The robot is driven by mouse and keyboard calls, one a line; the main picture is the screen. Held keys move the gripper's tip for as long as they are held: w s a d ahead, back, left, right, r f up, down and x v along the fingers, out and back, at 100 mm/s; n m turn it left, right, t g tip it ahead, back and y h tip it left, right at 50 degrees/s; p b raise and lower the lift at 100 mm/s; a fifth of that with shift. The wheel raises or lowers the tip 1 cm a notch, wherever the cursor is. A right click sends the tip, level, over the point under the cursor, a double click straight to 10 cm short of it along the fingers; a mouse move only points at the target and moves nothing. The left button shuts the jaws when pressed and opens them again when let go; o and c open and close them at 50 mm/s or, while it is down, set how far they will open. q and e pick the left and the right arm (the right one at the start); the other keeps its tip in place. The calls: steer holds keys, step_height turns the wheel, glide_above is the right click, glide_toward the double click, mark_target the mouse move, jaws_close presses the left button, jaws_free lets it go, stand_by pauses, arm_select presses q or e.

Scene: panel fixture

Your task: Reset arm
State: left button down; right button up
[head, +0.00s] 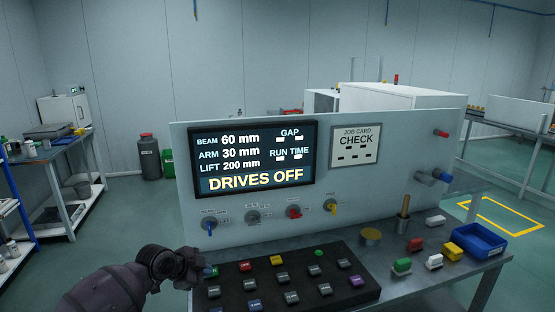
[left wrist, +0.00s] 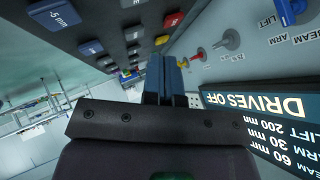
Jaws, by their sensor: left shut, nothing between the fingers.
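The panel's screen (head: 253,158) reads BEAM 60 mm, ARM 30 mm, LIFT 200 mm and DRIVES OFF; the GAP and RUN TIME values are unclear. Below it are a blue knob (head: 209,226), a grey knob (head: 252,216), a red knob (head: 294,212) and a yellow knob (head: 330,207). A black keypad (head: 330,289) with several coloured buttons lies in front. My left gripper (head: 203,273) is at the keypad's left end, shut and empty; contact with a button is unclear. Its closed fingers (left wrist: 160,78) show in the left wrist view. My right gripper is out of sight.
A job card (head: 355,147) on the panel reads CHECK. Right of the keypad are a blue tray (head: 474,241), several coloured blocks and a wooden-handled tool (head: 403,212). Blue and red fittings stick out at the panel's right edge. A side table (head: 60,150) stands left.

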arm_select(q)
step_height(320, 180, up, 6)
steer(key=w+d+n+t, duration=0.2)
steer(key=n+t, duration=0.2)
steer(key=s+a+f+n+y, duration=0.2)
steer(key=s+f, duration=0.4)
steer(key=s, duration=0.7)
steer(key=s+a+f+n+y, duration=0.2)
steer(key=s+a+f+n, duration=0.2)
steer(key=s+f, duration=0.3)
steer(key=s+a+f+n+y, duration=0.1)
steer(key=s+a+f+n, duration=0.2)
steer(key=s, duration=1.5)
step_height(320, 180, down, 4)
steer(key=shift+s+a+f+n+y, duration=0.3)
steer(key=shift+n+y, duration=0.1)
steer(key=shift+n, duration=0.7)
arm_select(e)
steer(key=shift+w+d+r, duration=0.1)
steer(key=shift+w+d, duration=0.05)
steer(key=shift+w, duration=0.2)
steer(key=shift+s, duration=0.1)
